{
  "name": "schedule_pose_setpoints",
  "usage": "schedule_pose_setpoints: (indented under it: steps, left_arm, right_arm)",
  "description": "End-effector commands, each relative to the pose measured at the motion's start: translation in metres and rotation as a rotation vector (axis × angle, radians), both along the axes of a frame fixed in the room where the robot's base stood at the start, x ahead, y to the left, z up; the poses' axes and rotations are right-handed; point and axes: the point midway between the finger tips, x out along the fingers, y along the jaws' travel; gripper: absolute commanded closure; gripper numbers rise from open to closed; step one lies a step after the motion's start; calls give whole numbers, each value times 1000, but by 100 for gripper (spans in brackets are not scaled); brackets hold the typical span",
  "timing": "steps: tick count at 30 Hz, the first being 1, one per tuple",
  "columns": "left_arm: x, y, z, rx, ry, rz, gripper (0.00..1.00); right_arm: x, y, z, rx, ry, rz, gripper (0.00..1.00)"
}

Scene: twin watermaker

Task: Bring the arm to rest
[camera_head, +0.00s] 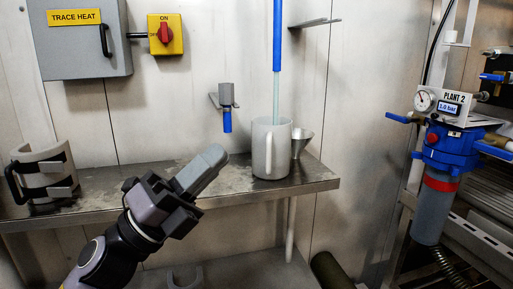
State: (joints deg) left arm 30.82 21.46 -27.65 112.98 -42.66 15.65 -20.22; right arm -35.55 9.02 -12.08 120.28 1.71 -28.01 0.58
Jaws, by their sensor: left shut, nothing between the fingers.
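My left gripper (213,156) shows in the head view, its arm coming up from the bottom left. Its grey fingers are shut with nothing between them and point up and to the right. It is in front of the metal shelf (318,180), to the left of a grey jug (262,158) and apart from it. My right gripper is not in view.
Water runs from a blue pipe (277,35) into the jug. A funnel (301,143) is beside it. A grey clamp-like part (45,165) stands at the shelf's left. A blue filter unit (450,150) labelled PLANT 2 is at right.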

Motion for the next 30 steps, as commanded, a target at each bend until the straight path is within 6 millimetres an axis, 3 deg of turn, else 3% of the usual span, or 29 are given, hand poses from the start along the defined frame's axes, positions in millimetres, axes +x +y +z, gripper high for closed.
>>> schedule_pose_setpoints:
  steps: [8,14,21,24,30]
  left_arm:
    - [24,45,-122,-366,623,27,100]
    - [10,74,-229,-626,1061,91,100]
    - [-52,99,-356,-926,1546,213,100]
    - [-85,105,-396,-1031,1709,271,100]
    - [-158,111,-458,-1225,1985,386,100]
  right_arm:
    - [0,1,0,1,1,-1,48]
    - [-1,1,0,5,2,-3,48]
    - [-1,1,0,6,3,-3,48]
    - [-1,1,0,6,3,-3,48]
    - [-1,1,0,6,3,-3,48]
